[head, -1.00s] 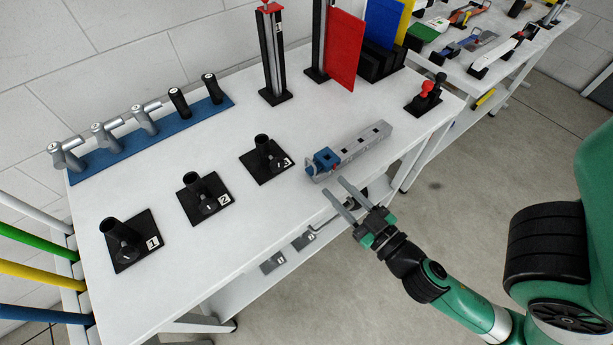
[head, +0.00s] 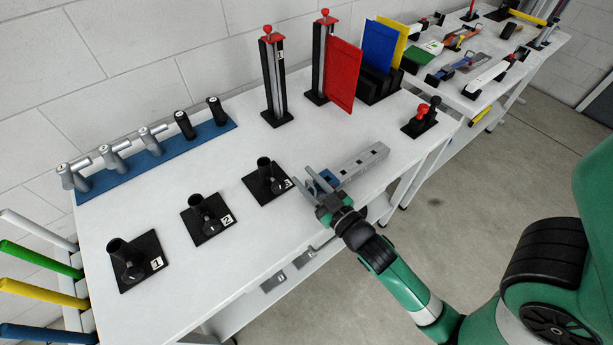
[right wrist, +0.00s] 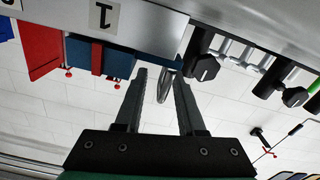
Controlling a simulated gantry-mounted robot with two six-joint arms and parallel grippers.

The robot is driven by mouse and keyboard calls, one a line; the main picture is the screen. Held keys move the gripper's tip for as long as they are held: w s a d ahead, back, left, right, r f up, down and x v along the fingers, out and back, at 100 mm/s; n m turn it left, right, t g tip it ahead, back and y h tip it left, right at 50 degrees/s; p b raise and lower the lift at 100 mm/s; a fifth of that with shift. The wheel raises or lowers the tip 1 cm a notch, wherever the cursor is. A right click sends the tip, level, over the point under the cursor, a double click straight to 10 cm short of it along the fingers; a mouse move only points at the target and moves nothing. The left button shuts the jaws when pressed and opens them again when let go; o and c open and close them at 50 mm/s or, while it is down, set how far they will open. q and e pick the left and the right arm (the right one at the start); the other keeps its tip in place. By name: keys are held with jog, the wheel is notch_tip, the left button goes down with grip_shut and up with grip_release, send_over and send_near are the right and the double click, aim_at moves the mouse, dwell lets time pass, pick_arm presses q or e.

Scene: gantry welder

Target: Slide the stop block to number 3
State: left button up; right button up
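The blue stop block (head: 327,179) sits at the near-left end of the grey rail (head: 362,162). In the right wrist view the blue block (right wrist: 85,55) has a dark red strip, and the rail (right wrist: 150,22) carries a plate numbered 1 (right wrist: 103,14). My right gripper (head: 309,179) is beside the block's end, its fingers apart. In the right wrist view a metal ring (right wrist: 165,86) shows between the open fingers (right wrist: 161,75); I cannot tell whether they touch it. The number 3 is not readable on the rail. My left gripper is not in view.
Black tube holders numbered 1 (head: 135,262), 2 (head: 207,219) and a third (head: 267,183) stand left of the rail. A red-knobbed black fixture (head: 420,117) is at the right. A blue rack (head: 155,160) holds several handles at the back.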

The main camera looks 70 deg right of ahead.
jog(key=shift+w, duration=0.1)
grip_shut()
dwell(1.4)
